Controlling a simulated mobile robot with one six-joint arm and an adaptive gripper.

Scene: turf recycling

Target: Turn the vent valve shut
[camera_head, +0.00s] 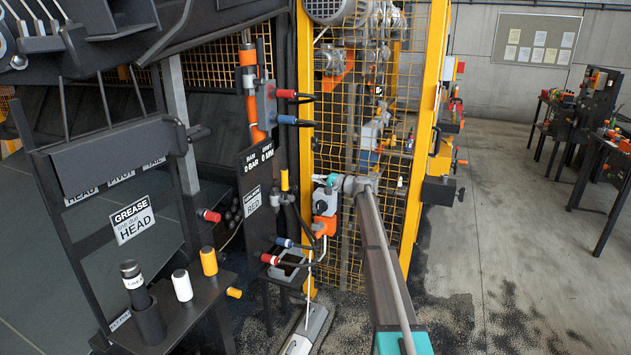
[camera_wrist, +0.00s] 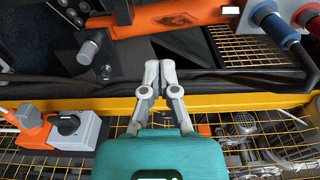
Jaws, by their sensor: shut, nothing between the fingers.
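No part is clearly labelled as the vent valve, so I cannot tell which one it is. In the wrist view, a silver cylindrical knob (camera_wrist: 88,51) sits on a black bracket, left of and beyond my fingertips. A black rotary knob (camera_wrist: 68,123) on a grey and orange box is at the lower left. My gripper (camera_wrist: 158,72) is shut and empty, its tips over the dark hoses and black beam. It appears to touch neither knob. In the head view my gripper (camera_head: 350,184) is small and partly hidden, beside the yellow frame near an orange box (camera_head: 325,224).
A yellow post (camera_head: 305,90) and mesh guard (camera_head: 385,140) stand close to my arm. An orange cylinder (camera_wrist: 170,19) and blue and red hose couplings (camera_wrist: 276,25) lie beyond the fingertips. Hoses hang near the dark panel (camera_head: 252,165). Open floor (camera_head: 520,230) is at right.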

